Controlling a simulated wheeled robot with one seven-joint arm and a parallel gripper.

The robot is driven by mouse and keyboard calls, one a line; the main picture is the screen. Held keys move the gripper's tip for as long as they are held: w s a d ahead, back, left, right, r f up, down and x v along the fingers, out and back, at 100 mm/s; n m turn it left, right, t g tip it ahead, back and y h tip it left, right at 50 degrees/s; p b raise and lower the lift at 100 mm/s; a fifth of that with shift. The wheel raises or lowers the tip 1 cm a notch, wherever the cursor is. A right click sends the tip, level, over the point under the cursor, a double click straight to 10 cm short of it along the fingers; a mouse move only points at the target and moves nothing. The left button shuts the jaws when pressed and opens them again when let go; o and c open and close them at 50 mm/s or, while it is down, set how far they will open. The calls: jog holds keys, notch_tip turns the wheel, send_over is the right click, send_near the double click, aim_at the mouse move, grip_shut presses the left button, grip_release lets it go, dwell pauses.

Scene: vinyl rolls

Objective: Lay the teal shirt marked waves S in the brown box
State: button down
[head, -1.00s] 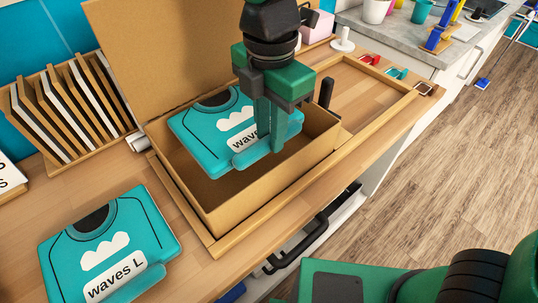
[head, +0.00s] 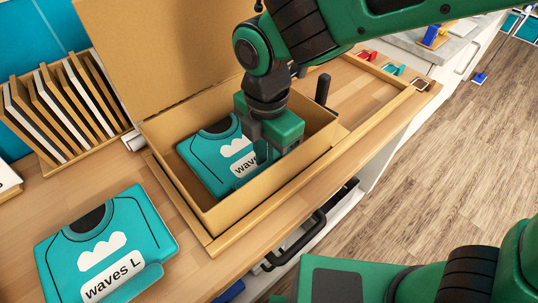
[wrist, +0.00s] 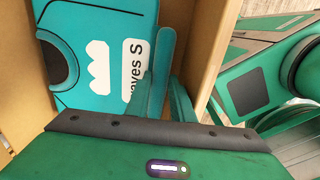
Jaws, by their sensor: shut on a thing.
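The teal shirt marked waves S (head: 213,158) is inside the open brown box (head: 225,217) in the head view. Its label reads "waves S" in the wrist view (wrist: 100,60). My gripper (head: 262,160) reaches down into the box and is shut on the shirt's right edge. The green fingers (wrist: 165,95) show beside the label in the wrist view. The shirt lies nearly flat, low within the box walls. Whether it touches the bottom is hidden.
A similar teal shirt marked waves L (head: 105,250) lies on the wooden counter, front left of the box. A wooden rack (head: 65,110) of upright boards stands at the left. The box's lid (head: 165,50) stands open behind. An empty wooden tray section (head: 370,90) is to the right.

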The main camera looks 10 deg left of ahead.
jog(key=c, duration=1.8)
grip_release()
jog(key=shift+f, duration=0.1)
notch_tip(320, 180, up, 12)
jog(key=shift+r, duration=0.15)
jog(key=shift+d, duration=0.1)
